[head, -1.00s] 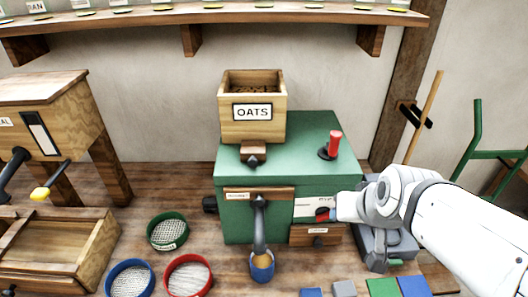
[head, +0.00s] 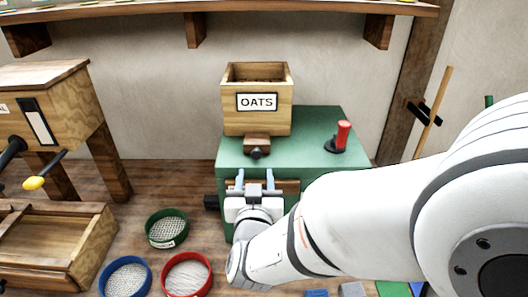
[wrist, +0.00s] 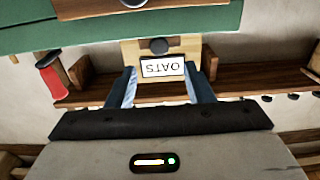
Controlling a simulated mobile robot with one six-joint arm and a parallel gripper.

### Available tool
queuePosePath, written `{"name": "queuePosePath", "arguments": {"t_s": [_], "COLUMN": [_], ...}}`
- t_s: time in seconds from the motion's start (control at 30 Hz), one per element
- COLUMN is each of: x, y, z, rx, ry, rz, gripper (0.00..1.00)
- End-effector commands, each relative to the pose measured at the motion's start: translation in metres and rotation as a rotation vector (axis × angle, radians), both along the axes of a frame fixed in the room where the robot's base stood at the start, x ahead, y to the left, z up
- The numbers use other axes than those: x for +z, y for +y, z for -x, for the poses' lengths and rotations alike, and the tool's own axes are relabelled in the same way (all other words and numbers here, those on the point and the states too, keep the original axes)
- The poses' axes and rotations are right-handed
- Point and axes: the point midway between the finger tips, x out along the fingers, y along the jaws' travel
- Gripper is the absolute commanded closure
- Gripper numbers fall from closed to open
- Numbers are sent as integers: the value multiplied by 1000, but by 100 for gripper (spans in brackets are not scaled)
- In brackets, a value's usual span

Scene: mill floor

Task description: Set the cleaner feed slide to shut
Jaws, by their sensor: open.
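The green cleaner (head: 300,125) carries a wooden hopper (head: 230,110) labelled OATS. Under the hopper's front a small wooden slide with a dark round knob (head: 257,152) sticks out toward me; I take it for the feed slide. The knob also shows in the upside-down wrist view (wrist: 158,46), between the hopper label and the green top. My gripper (head: 256,174) is in front of the cleaner, below and nearer than the knob. Its two blue-grey fingers are apart, with nothing between them; they also show in the wrist view (wrist: 163,76). My arm hides much of the cleaner's front.
A red lever (head: 342,136) stands on the cleaner's top at right. Green (head: 150,238), blue and red (head: 165,288) rimmed sieves lie at front left. A wooden bin machine (head: 60,95) with a yellow-tipped crank stands left. A shelf (head: 290,10) runs above.

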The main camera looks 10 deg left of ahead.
Motion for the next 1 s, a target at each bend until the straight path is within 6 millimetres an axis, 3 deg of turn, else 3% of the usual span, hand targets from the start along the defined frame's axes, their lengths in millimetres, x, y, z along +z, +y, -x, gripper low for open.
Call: {"name": "queuePosePath", "arguments": {"t_s": [0.43, 0.8, 1.0], "x": [1, 1, 1], "y": [14, 17, 17], "z": [-63, -70, -70], "rx": [-2, 1, 1], "ry": [1, 0, 0], "rz": [0, -1, -1], "gripper": [53, 53, 68]}}
